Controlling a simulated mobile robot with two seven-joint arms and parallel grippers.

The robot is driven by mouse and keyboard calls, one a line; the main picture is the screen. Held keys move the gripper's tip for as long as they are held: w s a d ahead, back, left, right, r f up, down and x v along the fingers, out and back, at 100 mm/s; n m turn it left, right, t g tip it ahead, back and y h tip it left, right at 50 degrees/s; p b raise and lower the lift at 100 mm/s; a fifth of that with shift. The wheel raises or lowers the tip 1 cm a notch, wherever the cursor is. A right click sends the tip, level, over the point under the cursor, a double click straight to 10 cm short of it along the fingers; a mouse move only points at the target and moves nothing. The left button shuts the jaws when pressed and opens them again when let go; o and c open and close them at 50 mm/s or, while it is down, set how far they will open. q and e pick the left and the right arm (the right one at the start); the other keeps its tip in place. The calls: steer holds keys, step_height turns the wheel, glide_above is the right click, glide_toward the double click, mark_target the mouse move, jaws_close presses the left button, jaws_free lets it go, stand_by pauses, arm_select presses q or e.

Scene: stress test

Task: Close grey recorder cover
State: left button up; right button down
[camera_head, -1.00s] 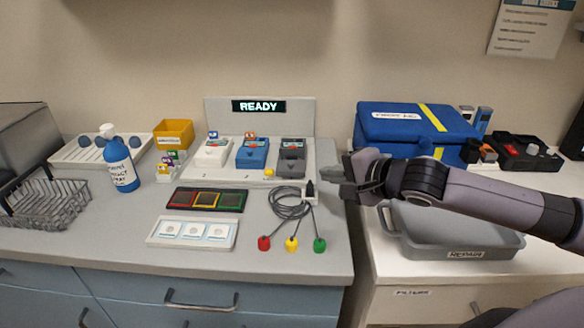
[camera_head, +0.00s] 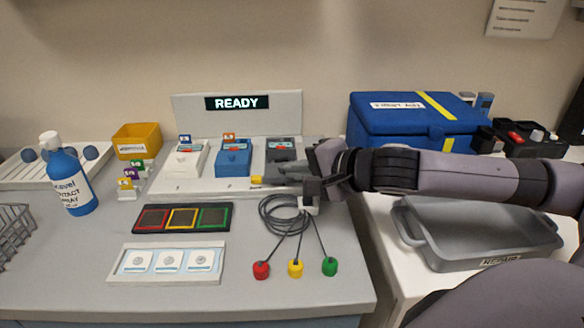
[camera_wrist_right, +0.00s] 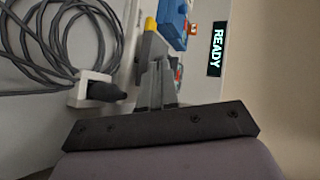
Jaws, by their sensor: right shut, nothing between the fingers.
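The grey recorder (camera_head: 284,149) stands at the right end of the white stand, below the READY display (camera_head: 237,102). My right gripper (camera_head: 268,174) lies in front of it and hides its lower part, so I cannot tell how far its cover is open. In the right wrist view my gripper (camera_wrist_right: 157,78) has its fingers together, with nothing seen held. Whether they touch the recorder is unclear. My left gripper is not in view.
A blue recorder (camera_head: 234,157) and a white recorder (camera_head: 184,161) stand to the left. Coiled grey cables (camera_head: 281,217) and a white socket block (camera_wrist_right: 91,89) lie close to my gripper. A grey tray (camera_head: 480,235) and blue case (camera_head: 412,126) are at right.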

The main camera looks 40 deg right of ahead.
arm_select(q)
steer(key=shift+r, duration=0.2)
arm_select(e)
steer(key=shift+w+d+r+p, duration=0.2)
steer(key=shift+w+p, duration=0.1)
steer(key=shift+p, duration=0.1)
steer(key=w+d+p, duration=0.1)
steer(key=w, duration=0.1)
steer(key=w+d+p, duration=0.1)
steer(key=p, duration=0.1)
steer(key=shift+w+d, duration=0.1)
steer(key=shift+w, duration=0.25)
steer(key=shift+w+d+f, duration=0.2)
steer(key=shift+w+d, duration=0.05)
steer(key=shift+w, duration=0.05)
arm_select(q)
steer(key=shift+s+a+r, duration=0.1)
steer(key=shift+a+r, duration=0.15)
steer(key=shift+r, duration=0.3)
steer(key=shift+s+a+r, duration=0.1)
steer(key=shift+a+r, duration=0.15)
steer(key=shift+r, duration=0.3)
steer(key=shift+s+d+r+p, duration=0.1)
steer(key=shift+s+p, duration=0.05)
steer(key=shift+p, duration=0.2)
